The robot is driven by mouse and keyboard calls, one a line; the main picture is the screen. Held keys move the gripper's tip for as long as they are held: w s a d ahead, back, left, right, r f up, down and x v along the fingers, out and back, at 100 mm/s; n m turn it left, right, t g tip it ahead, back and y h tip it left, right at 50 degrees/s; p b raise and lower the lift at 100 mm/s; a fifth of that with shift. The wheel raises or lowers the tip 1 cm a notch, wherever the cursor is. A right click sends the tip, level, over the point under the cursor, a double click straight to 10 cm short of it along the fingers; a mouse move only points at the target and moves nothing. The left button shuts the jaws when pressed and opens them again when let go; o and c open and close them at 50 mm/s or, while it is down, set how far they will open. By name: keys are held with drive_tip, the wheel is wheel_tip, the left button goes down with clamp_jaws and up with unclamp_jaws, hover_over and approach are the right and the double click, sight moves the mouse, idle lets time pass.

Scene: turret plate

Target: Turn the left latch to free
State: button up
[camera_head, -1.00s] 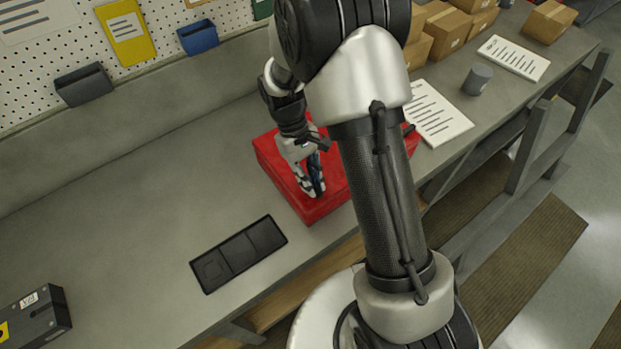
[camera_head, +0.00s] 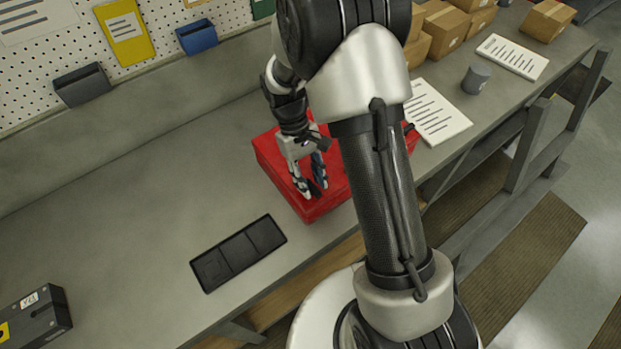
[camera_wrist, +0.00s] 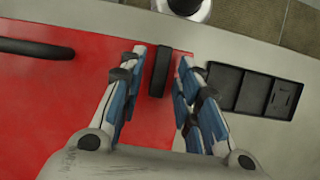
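The red turret plate (camera_head: 276,162) lies on the workbench and fills the left of the wrist view (camera_wrist: 60,105). A short black bar latch (camera_wrist: 160,71) stands near the plate's edge, pointing up and down in the wrist view. In the head view this is the left latch, mostly hidden by my fingers. My gripper (camera_head: 315,194) is open over it. In the wrist view my fingertips (camera_wrist: 161,58) stand on either side of the latch, with gaps visible. A second black latch (camera_wrist: 36,48) lies crosswise at the far left of the wrist view; it is the right latch (camera_head: 408,129).
A black compartment tray (camera_head: 239,254) lies on the bench left of the plate. A black case (camera_head: 35,318) stands at the lower left. A paper sheet (camera_head: 437,112), a grey cup (camera_head: 477,78) and cardboard boxes (camera_head: 450,25) are to the right. The bench behind the tray is clear.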

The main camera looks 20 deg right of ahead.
drive_tip(key=shift+r, duration=0.1)
drive_tip(key=v, duration=1.2)
drive_tip(key=shift+a, duration=0.1)
